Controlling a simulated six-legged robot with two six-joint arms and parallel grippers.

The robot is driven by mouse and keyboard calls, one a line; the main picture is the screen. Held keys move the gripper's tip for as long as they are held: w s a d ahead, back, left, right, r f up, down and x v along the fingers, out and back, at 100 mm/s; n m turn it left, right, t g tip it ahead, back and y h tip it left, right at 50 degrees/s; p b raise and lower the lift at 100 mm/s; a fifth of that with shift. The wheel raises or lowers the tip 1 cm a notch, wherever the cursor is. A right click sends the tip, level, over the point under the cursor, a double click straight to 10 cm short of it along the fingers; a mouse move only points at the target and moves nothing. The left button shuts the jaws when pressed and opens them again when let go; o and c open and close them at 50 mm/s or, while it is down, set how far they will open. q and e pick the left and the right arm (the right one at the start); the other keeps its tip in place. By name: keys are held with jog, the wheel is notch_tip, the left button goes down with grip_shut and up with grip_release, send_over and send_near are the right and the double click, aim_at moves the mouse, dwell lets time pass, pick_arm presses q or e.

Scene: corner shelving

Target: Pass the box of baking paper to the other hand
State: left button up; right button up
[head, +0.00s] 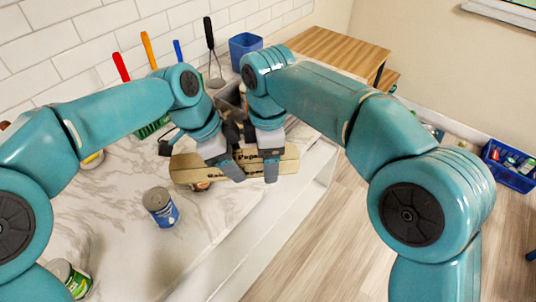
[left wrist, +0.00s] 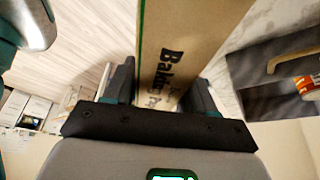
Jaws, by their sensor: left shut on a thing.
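The box of baking paper (head: 184,171) is a long tan box with dark lettering, held roughly level above the counter's front edge in the head view. My left gripper (head: 231,170) is shut on it, left of its middle. In the left wrist view the box (left wrist: 187,60) runs up between the fingers of my left gripper (left wrist: 165,88), its green edge on the left. My right gripper (head: 271,167) is at the box's right part, with a finger in front of it. Whether its jaws touch the box is hidden.
A blue-labelled can (head: 161,207) and a green can (head: 70,278) stand on the marble counter (head: 115,235). Several utensils stand along the tiled wall, near a blue container (head: 245,48). A blue crate (head: 510,165) is at the far right. Wooden floor lies clear below the counter.

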jog(key=c, duration=1)
pick_arm(q)
jog(key=o, duration=1.3)
pick_arm(e)
jog(key=shift+c, duration=0.8)
pick_arm(q)
jog(key=v, duration=1.2)
jog(key=shift+r, duration=0.1)
